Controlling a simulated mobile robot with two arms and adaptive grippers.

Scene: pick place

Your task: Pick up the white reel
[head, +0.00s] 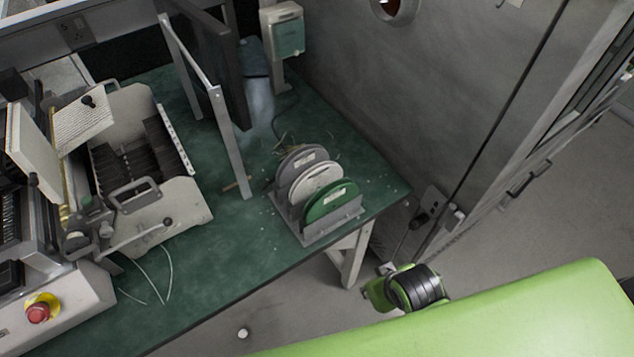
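The white reel (308,188) stands on edge in the middle slot of a grey rack (330,230) near the right end of the green-topped table. A grey reel (290,164) stands behind it and a green reel (331,203) in front of it, partly hiding its lower face. Only the upper part of the white reel shows, with a pale label on it. Neither of my grippers is in view.
A machine with a red stop button (38,313) fills the left of the green table (235,265). A metal frame (228,140) rises left of the rack. A grey wall (420,110) stands behind.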

